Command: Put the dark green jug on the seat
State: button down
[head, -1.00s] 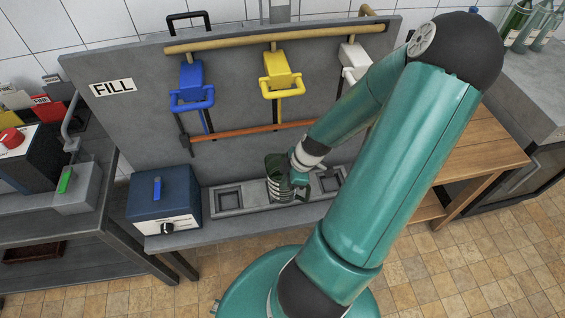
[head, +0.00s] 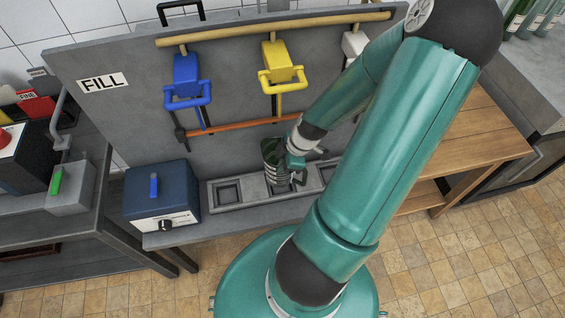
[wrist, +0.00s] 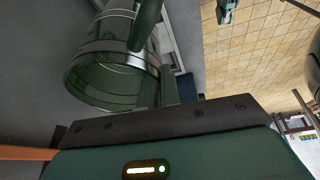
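The dark green jug (head: 271,155) is at the middle of the light grey strip on the bench, upright or nearly so; I cannot tell whether its base touches. In the wrist view the jug (wrist: 105,75) shows as a ribbed, see-through green cylinder with its open mouth toward the camera. My gripper (head: 291,168) is at the jug's right side and looks shut on it; the contact is partly hidden. The strip has square recessed seats: a left one (head: 229,193) is empty, a right one (head: 326,172) is partly covered by my arm, and the middle one is hidden by the jug.
A blue box with a knob (head: 160,195) stands left of the strip. Blue (head: 187,80), yellow (head: 282,65) and white (head: 354,44) taps hang on the grey panel (head: 130,120) above, with an orange bar (head: 235,127) below them. A wooden table (head: 480,150) is at right.

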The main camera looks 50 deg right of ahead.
aim_at(283, 177)
jog(key=shift+d+f, duration=0.1)
jog(key=shift+f, duration=2.85)
jog(key=c, duration=1.5)
grip_release()
jog(key=shift+c, duration=0.2)
jog(key=v, duration=1.4)
jog(key=shift+w, duration=0.1)
